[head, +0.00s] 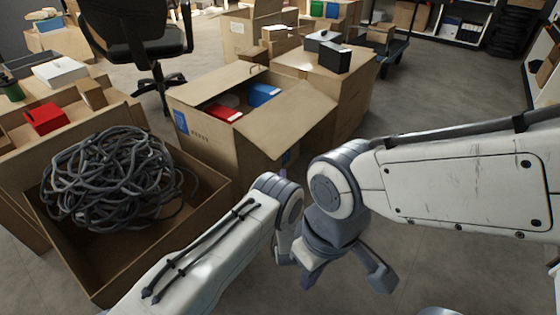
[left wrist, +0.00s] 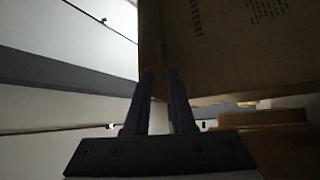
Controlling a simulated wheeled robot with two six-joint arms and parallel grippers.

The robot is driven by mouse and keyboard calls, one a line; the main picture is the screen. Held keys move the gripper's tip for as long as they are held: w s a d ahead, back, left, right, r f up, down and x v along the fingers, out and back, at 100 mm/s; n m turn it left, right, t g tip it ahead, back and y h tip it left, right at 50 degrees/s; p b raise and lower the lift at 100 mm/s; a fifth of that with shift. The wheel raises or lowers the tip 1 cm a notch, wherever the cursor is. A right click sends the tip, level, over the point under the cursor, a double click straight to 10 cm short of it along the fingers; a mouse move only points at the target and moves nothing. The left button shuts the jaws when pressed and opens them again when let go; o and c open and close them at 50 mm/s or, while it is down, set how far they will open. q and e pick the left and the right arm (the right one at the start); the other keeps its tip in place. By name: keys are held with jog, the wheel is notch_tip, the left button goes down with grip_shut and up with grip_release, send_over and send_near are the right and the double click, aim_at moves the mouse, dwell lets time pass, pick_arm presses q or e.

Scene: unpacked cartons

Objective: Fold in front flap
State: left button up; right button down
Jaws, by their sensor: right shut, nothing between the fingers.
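An open brown carton (head: 215,151) stands in the middle of the head view with a red item (head: 223,112) and a blue item (head: 262,94) inside. A broad flap (head: 290,112) on its near right side is spread outward. Another flap (head: 215,82) lies along its far left side. My left gripper (head: 283,173) is at the carton's near side, mostly hidden by its own wrist. In the left wrist view its fingers (left wrist: 161,75) are a little apart, close to a printed cardboard face (left wrist: 240,45). My right gripper (head: 309,281) is shut and empty, low and in front of the carton.
A box of tangled dark cable (head: 110,178) stands at the near left. Closed cartons (head: 352,92) with a black box (head: 334,58) stand behind on the right. An office chair (head: 140,40) is behind. Grey floor (head: 420,105) is clear at the right.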

aim_at(279, 152)
pick_arm(q)
jog(key=b+x, duration=0.4)
jog(key=x, duration=0.5)
jog(key=shift+w, duration=0.15)
jog(key=shift+w+r+b, duration=0.2)
jog(key=shift+w+b, duration=0.15)
jog(key=shift+w, duration=0.1)
jog(key=shift+c, duration=0.3)
grip_shut()
jog(key=shift+s, duration=0.1)
dwell(0.4)
